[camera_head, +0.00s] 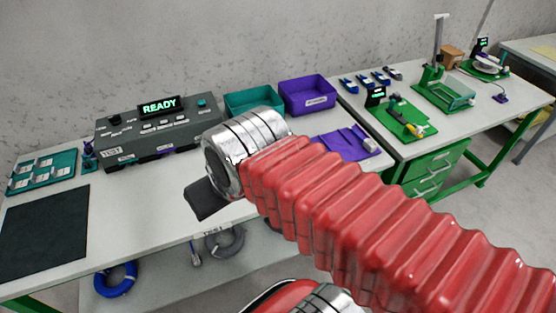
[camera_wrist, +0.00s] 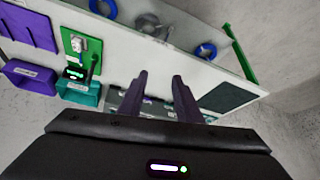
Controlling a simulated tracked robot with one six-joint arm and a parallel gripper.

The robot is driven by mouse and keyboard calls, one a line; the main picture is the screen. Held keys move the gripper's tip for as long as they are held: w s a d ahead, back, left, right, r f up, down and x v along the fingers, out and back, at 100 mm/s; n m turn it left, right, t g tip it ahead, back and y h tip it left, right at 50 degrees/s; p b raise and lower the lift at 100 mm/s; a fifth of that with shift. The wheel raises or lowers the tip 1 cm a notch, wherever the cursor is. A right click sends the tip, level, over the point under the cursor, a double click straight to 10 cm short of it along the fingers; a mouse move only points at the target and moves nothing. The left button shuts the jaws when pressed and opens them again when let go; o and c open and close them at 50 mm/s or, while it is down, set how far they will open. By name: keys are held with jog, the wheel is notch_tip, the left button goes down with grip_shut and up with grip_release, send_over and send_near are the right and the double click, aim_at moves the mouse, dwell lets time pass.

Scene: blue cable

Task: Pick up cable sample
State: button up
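A blue cable coil (camera_head: 116,279) hangs below the front edge of the table at the lower left in the head view. It also shows in the wrist view (camera_wrist: 206,50), right of the fingers. A second blue coil (camera_wrist: 103,8) is at the top of the wrist view, partly cut off. A grey coil (camera_head: 225,241) lies between them and also shows in the wrist view (camera_wrist: 150,25). My gripper (camera_wrist: 160,75) has two dark fingers standing apart with nothing between them. It is above the table, away from the coils. In the head view my arm hides most of it.
The white table (camera_head: 150,208) carries a grey test station (camera_head: 160,135), a black mat (camera_head: 45,232), a teal bin (camera_head: 253,101) and a purple bin (camera_head: 307,96). A second table (camera_head: 405,88) with green fixtures stands at the right. The table's front middle is clear.

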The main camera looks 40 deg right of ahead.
jog(key=shift+w, duration=0.35)
jog(key=shift+o, duration=0.6)
jog(key=shift+o, duration=0.8)
jog(key=shift+w, duration=0.1)
jog(key=shift+o, duration=0.4)
jog(key=shift+w+d, duration=0.2)
jog(key=w+d+f+m, duration=0.1)
jog(key=w+d+f, duration=0.2)
jog(key=d, duration=0.6)
jog(key=w+d+f+m+g, duration=0.1)
jog(key=w+d+f, duration=0.3)
jog(key=d, duration=0.6)
jog(key=w+d+f+m+h, duration=0.1)
jog(key=w+d+f, duration=0.2)
jog(key=d, duration=0.7)
jog(key=shift+x, duration=1)
jog(key=shift+s+d+f, duration=0.1)
jog(key=shift+d+f, duration=0.05)
